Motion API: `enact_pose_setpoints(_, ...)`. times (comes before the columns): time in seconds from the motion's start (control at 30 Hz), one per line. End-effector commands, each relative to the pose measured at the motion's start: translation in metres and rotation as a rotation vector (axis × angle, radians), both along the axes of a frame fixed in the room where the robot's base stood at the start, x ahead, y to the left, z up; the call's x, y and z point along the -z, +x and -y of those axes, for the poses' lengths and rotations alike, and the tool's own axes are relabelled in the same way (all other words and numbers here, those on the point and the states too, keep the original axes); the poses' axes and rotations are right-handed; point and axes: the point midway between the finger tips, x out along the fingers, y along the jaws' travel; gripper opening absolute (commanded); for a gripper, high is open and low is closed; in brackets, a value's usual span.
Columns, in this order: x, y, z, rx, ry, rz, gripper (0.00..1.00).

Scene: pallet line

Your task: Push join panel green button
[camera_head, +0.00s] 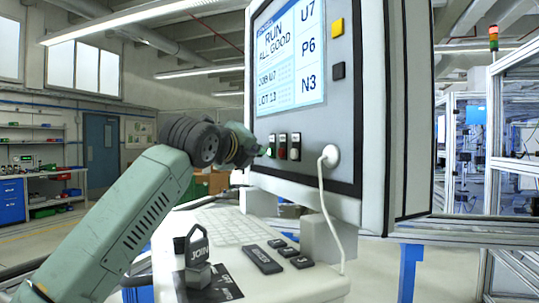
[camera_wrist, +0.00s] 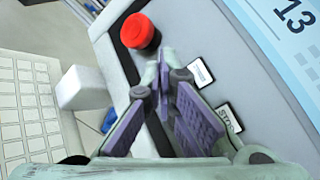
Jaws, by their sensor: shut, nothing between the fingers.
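The join panel (camera_head: 350,130) is a grey upright console with a lit screen. Below the screen is a row of small dark control units; the leftmost shows a green spot (camera_head: 270,150), which I take as the green button. My gripper (camera_head: 264,152) is at the left end of this row, its tip beside the green spot. I cannot tell whether it touches. In the wrist view my gripper (camera_wrist: 160,62) has its fingertips together, with nothing visible between them, close to the panel face. The green button is not visible there.
A red mushroom button (camera_wrist: 139,32) sits just beyond the fingertips, left of them. A STOP label (camera_wrist: 229,118) is right of the fingers. A white cable (camera_head: 322,205) hangs from the panel.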

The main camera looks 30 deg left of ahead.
Motion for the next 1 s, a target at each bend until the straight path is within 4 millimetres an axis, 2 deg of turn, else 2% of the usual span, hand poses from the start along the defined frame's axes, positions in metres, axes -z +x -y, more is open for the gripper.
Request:
enact_pose_setpoints(0.37, 0.0, -0.003, -0.003, -0.001, -0.001, 0.0, 0.0)
enact_pose_setpoints(0.8, 0.0, -0.038, -0.025, -0.002, -0.003, 0.001, 0.0)
enact_pose_setpoints(1.0, 0.0, -0.044, -0.028, -0.001, -0.001, 0.0, 0.0)
